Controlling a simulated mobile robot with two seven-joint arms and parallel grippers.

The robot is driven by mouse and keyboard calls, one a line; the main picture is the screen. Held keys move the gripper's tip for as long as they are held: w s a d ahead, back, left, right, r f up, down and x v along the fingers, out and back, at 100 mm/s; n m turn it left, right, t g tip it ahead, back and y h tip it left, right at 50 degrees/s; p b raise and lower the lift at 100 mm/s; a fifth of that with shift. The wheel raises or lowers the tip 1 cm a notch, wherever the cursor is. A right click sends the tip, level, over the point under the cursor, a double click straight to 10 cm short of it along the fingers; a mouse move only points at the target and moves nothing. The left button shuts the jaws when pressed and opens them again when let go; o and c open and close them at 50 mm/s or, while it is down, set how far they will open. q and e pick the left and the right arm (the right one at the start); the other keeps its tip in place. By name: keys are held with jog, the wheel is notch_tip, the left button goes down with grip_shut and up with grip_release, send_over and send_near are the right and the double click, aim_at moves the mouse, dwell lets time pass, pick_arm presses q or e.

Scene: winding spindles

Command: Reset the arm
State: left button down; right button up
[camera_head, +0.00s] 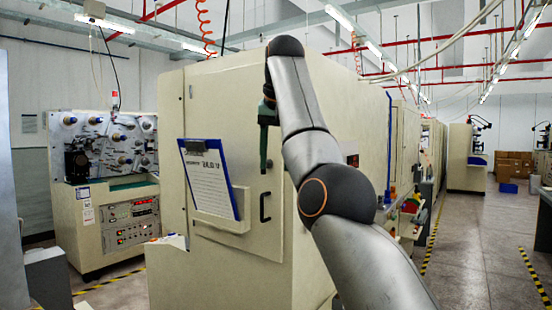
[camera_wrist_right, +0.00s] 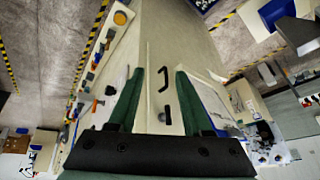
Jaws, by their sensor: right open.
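My right arm (camera_head: 305,120) reaches up from the bottom right of the head view and bends over at the top. My right gripper (camera_head: 264,165) hangs down with green fingers in front of the large cream cabinet (camera_head: 250,90). In the right wrist view my right gripper (camera_wrist_right: 158,75) shows two green fingers spread apart with nothing between them. A black cabinet handle (camera_wrist_right: 164,78) shows beyond the gap between the fingers; the fingers seem not to touch it. My left gripper is not in view.
A blue clipboard (camera_head: 210,180) with a paper sits in a holder on the cabinet front. A winding machine (camera_head: 105,190) with spindles stands at the left. Open grey floor (camera_head: 475,250) with yellow-black tape lies at the right. Blue and brown boxes (camera_head: 512,165) stand at the back right.

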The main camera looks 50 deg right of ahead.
dwell(0.3)
jog(key=w+f+n+h, duration=0.1)
jog(key=w+f, duration=0.6)
jog(key=f, duration=0.4)
jog(key=w+f+n+h, duration=0.2)
jog(key=w+f, duration=0.6)
jog(key=f, duration=0.3)
jog(key=a+f+n+t, duration=0.2)
jog(key=a+f, duration=0.1)
jog(key=f, duration=1)
jog(key=a+f+n+t, duration=0.1)
jog(key=a+f+n, duration=0.15)
jog(key=f, duration=1.05)
jog(key=s+a+f+n+t+y, duration=0.1)
jog(key=s+a+f+n+y, duration=0.1)
jog(key=s+a+f, duration=0.65)
jog(key=s+a+f+n+y, duration=0.2)
jog(key=s+a+f, duration=0.35)
jog(key=f, duration=0.55)
jog(key=s+a+f+y, duration=0.1)
jog(key=s+a, duration=0.4)
jog(key=s, duration=0.6)
jog(key=s+a+f+y, duration=0.2)
jog(key=s+a, duration=0.4)
jog(key=s, duration=0.5)
jog(key=shift+s+t+y, duration=0.35)
jog(key=shift+t+y, duration=0.05)
jog(key=shift+y, duration=0.4)
